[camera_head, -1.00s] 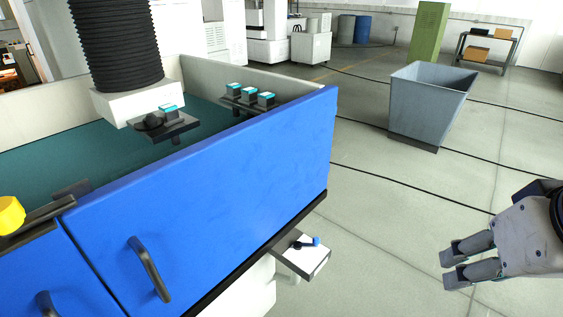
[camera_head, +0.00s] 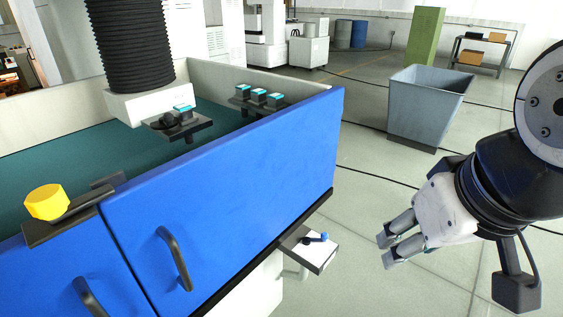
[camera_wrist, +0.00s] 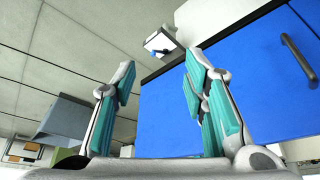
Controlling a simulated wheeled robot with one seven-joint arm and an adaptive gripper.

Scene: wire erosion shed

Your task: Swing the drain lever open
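The drain lever (camera_head: 323,237) is a small dark lever with a blue knob. It sits on a white block (camera_head: 318,256) that sticks out low from the end of the blue machine tank. The lever also shows in the wrist view (camera_wrist: 155,53), near the top, beyond my fingers. My gripper (camera_head: 387,250) is to the right of the block, apart from it, with its fingers pointing left. In the wrist view its teal-padded fingers (camera_wrist: 161,88) are spread wide with nothing between them.
The blue tank doors (camera_head: 230,190) with dark handles (camera_head: 174,258) stand left of the block. A yellow knob (camera_head: 46,202) is on the tank rim. A grey bin (camera_head: 430,105) stands behind my gripper. Cables cross the floor; the floor between the block and my gripper is clear.

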